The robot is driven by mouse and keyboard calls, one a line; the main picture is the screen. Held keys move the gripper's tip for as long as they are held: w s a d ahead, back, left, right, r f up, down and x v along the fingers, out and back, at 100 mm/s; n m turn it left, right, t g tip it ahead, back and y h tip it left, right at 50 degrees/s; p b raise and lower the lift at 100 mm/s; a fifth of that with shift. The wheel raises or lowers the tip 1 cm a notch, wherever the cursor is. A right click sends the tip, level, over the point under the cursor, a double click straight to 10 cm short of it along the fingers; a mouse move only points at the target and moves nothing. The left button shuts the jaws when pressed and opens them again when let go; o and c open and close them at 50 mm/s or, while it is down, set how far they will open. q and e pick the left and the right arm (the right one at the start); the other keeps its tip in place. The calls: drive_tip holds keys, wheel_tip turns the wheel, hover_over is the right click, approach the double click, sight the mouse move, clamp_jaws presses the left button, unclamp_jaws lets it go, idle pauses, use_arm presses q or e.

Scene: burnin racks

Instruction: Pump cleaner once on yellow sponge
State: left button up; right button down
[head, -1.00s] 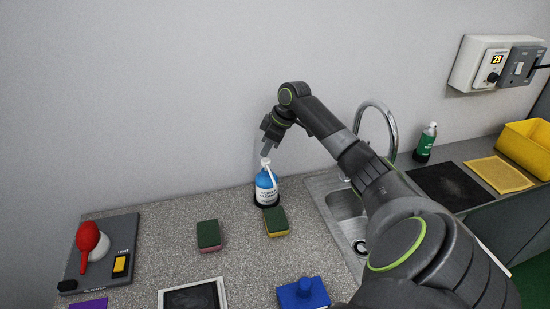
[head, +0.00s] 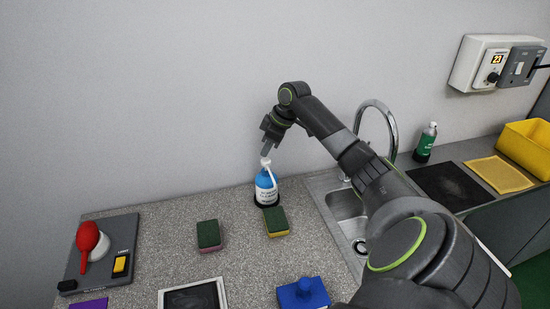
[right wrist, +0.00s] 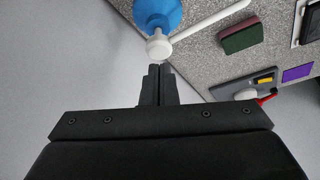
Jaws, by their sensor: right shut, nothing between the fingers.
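The cleaner bottle (head: 266,188) is blue with a white label and a white pump head, and stands upright on the counter near the wall. The yellow sponge (head: 276,222) has a green top and lies just in front of it, below the pump spout. My right gripper (head: 265,150) points down, shut and empty, right at the top of the pump head. In the right wrist view the shut fingertips (right wrist: 159,68) are at the white pump head (right wrist: 159,48); I cannot tell whether they touch. My left gripper is not in view.
A pink sponge with a green top (head: 208,235) lies left of the yellow one. A sink (head: 346,205) with a tall faucet (head: 386,115) is to the right. A blue block with a knob (head: 303,293) and a white-framed dark panel (head: 193,297) are in front.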

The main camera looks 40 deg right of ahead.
sight(266, 160)
drive_tip(key=shift+f, duration=0.2)
idle(0.3)
drive_tip(key=shift+s+f+b, duration=0.1)
drive_tip(key=shift+f+b, duration=0.25)
drive_tip(key=shift+f, duration=0.95)
drive_tip(key=shift+r+p, duration=1.35)
drive_tip(key=shift+p, duration=0.05)
drive_tip(key=shift+r, duration=0.1)
wheel_tip(266, 160, up, 6)
drive_tip(key=p, duration=0.6)
drive_tip(key=shift+p, duration=0.35)
